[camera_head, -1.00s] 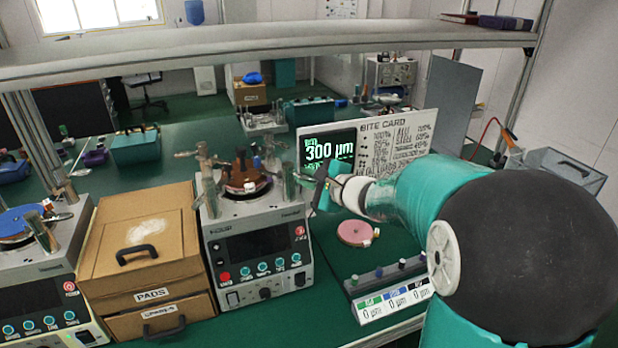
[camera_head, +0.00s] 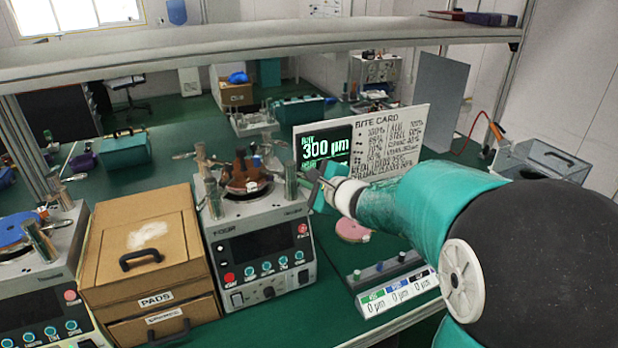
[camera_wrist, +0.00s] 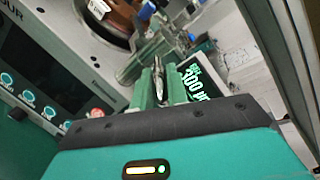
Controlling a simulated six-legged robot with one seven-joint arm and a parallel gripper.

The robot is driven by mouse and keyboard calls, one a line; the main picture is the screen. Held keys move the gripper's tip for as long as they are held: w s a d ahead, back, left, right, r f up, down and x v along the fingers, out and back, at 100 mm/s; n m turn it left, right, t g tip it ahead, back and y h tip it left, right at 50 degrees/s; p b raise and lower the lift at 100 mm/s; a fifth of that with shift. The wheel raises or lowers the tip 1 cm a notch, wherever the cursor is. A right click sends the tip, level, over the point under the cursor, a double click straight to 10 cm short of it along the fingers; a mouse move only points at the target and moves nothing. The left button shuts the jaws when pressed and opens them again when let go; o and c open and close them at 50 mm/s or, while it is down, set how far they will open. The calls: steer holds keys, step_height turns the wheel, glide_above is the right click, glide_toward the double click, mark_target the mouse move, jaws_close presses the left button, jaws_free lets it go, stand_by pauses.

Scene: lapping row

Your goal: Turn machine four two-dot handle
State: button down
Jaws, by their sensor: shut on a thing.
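Machine four (camera_head: 262,250), a grey box marked FOUR with a screen and buttons, stands in the middle of the head view. A brown block (camera_head: 243,172) sits in its round top among metal posts. My gripper (camera_head: 318,186) is at the machine's upper right corner, beside the right metal post (camera_head: 291,180). In the wrist view my gripper (camera_wrist: 158,88) has its green fingers shut on a slim metal handle (camera_wrist: 157,60), which points toward the posts. The handle is mostly hidden in the head view. I cannot make out dots on it.
A display board (camera_head: 327,147) reading 300 µm stands close behind my gripper. A pink disc (camera_head: 353,229) and a labelled panel (camera_head: 397,292) lie right of the machine. A cardboard PADS box (camera_head: 143,240) stands close on the left. A shelf (camera_head: 250,45) crosses above.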

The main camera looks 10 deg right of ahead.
steer(key=shift+d, duration=0.1)
steer(key=c, duration=1.4)
jaws_free()
steer(key=v, duration=1.3)
steer(key=shift+s+r, duration=0.1)
steer(key=shift+s, duration=0.3)
